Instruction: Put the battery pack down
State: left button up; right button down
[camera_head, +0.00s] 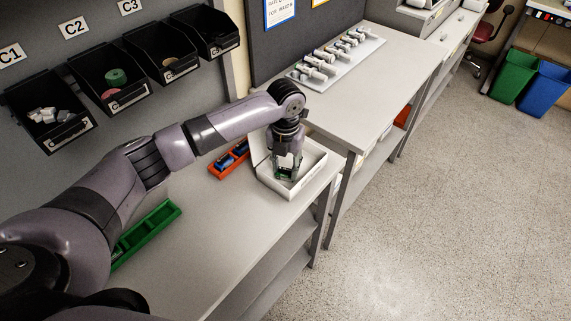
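My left gripper (285,171) points down into an open white box (312,178) at the far right corner of the near bench. Its fingers look spread, with something pale and green between or just below them. This is too small to tell whether it is held or lies in the box. I cannot make out a battery pack for certain. Small blue items (226,162) lie in a red-orange tray (216,172) left of the white box. My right gripper is not in view.
A green compartment tray (150,232) lies on the near bench (215,235), partly behind my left arm. Black bins (48,110) hang on the back wall. A board of several devices (335,62) stands on the further bench. The bench between the trays and front edge is clear.

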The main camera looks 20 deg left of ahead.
aim_at(286, 169)
pick_arm(q)
jog(key=o, duration=0.4)
jog(key=shift+c, duration=0.2)
jog(key=shift+r, duration=0.55)
notch_tip(286, 169, up, 11)
jog(key=b, duration=0.3)
jog(key=shift+r, duration=0.15)
jog(key=shift+c, duration=0.2)
